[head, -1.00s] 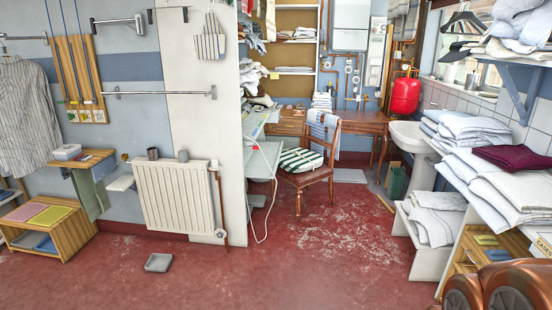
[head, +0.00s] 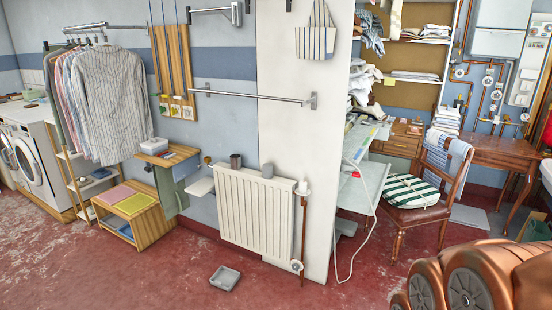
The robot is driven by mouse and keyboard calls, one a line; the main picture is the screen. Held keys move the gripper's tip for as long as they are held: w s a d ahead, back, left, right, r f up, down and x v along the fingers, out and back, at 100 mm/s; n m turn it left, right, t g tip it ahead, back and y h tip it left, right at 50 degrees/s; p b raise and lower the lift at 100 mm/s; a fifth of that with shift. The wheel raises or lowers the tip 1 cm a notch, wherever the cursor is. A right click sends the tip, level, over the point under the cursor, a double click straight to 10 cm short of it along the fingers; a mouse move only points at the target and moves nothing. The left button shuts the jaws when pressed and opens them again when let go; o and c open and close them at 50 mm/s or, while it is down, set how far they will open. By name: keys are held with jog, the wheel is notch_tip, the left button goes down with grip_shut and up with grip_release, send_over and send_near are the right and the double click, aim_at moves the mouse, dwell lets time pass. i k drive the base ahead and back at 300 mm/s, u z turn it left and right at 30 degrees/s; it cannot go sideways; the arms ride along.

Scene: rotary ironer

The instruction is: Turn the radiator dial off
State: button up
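The white radiator (head: 257,212) hangs on the wall in the middle of the head view. A white knob (head: 302,187) sits at its upper right on a copper pipe, and a round pale valve (head: 296,266) sits at its lower right. Which of them is the dial, and any markings, I cannot tell at this size. Copper-coloured parts of my own arm fill the lower right corner; my gripper's fingers are not in view.
A small grey tray (head: 225,278) lies on the red floor before the radiator. A wooden bench (head: 135,217) stands to the left. A white cable (head: 364,235) hangs to the floor at the right, near a wooden chair (head: 412,215). The front floor is largely clear.

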aim_at(302, 185)
jog(key=u, duration=0.6)
jog(key=k, duration=0.55)
jog(key=z, duration=0.05)
jog(key=i, duration=0.45)
jog(key=z, duration=1.1)
jog(key=i, duration=1.75)
jog(key=u, duration=1.4)
jog(key=i, duration=0.85)
jog(key=u, duration=0.15)
